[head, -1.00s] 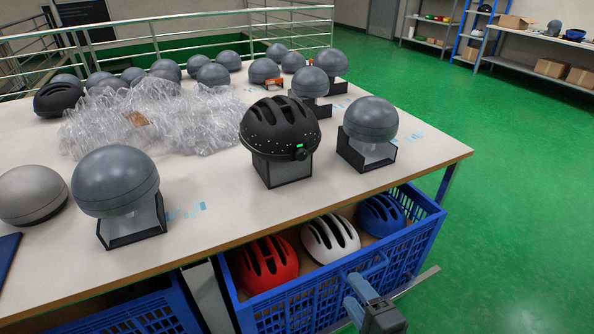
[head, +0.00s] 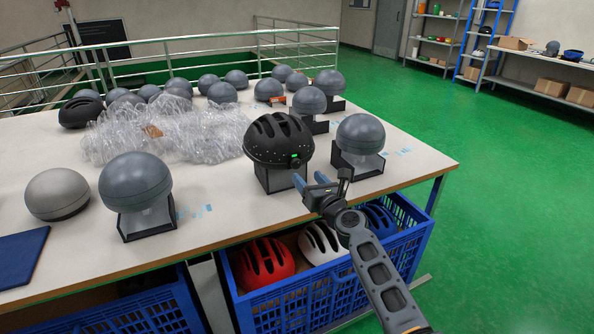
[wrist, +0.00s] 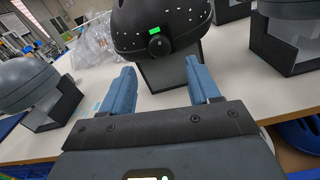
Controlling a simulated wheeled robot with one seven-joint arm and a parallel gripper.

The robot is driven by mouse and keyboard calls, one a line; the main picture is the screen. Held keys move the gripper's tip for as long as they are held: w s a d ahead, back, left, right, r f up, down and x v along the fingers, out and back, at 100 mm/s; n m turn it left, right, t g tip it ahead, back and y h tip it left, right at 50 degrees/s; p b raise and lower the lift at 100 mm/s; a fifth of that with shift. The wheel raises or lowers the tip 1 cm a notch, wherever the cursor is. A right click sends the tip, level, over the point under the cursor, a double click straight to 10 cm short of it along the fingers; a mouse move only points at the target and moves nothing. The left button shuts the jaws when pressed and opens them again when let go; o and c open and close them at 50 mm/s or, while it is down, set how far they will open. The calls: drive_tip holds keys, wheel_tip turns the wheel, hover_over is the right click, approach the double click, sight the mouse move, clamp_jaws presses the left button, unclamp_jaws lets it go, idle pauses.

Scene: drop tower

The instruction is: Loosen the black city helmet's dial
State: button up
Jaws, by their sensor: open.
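The black city helmet (head: 277,138) sits on a dark stand (head: 280,178) near the table's front right edge. Its round black dial (head: 295,162) faces the front, just below a small green mark. In the wrist view, the dial (wrist: 159,45) shows on the helmet's (wrist: 165,20) lower rim, ahead of and between the blue fingers. My gripper (head: 312,182) is open and empty, in front of the stand and slightly below the dial. It also shows in the wrist view (wrist: 160,88), its fingers apart and not touching the dial.
A grey headform (head: 359,140) on a stand is close to the right of my gripper. Another headform (head: 135,182) stands left. Clear plastic wrap (head: 170,135) lies behind. A blue crate (head: 300,298) with red, white and blue helmets is below the table edge.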

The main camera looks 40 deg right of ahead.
sight(297, 166)
drive_tip(key=b+x, duration=0.2)
drive_tip(key=x, duration=0.4)
drive_tip(key=shift+w+d, duration=0.1)
drive_tip(key=shift+w, duration=0.25)
drive_tip(key=c, duration=1)
drive_tip(key=shift+c, duration=0.3)
drive_tip(key=shift+f+n, duration=0.1)
drive_tip(key=shift+n, duration=0.2)
